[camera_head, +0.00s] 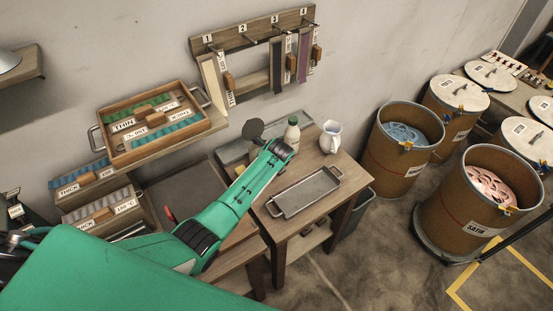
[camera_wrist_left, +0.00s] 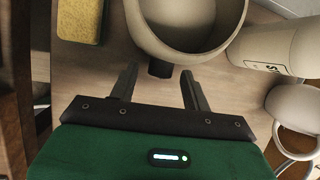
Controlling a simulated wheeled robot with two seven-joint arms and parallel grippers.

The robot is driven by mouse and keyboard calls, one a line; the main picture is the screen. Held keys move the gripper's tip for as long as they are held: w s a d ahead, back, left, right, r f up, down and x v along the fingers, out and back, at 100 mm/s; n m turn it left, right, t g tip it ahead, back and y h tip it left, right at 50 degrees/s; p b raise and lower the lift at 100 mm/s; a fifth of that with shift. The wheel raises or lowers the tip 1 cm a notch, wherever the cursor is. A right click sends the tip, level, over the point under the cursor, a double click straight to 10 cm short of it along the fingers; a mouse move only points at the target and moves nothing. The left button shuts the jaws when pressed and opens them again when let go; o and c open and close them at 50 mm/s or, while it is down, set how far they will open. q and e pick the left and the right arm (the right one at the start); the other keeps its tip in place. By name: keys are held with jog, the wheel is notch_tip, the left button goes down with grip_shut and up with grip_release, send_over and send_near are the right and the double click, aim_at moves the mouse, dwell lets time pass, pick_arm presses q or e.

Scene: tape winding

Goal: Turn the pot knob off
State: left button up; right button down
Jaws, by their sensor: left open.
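A light grey pot (camera_wrist_left: 222,52) fills the top middle of the left wrist view, with its round opening partly cut off. A small black knob (camera_wrist_left: 160,69) sticks out low on its near side. My left gripper (camera_wrist_left: 159,73) is open, one finger on each side of the knob with gaps on both sides. My right gripper is not in view.
A white bottle (camera_head: 291,134) and a white jug (camera_head: 330,138) stand close by; both show right of the pot in the wrist view. A yellow sponge (camera_wrist_left: 80,20) lies left of it. A metal tray (camera_head: 306,190) is on the wooden table, with drums (camera_head: 400,150) to the right.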

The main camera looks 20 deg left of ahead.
pick_arm(q)
jog(key=b+v, duration=0.1)
jog(key=v, duration=1.2)
jog(key=shift+r+b, duration=0.3)
jog(key=shift+r, duration=0.05)
jog(key=shift+s, duration=0.15)
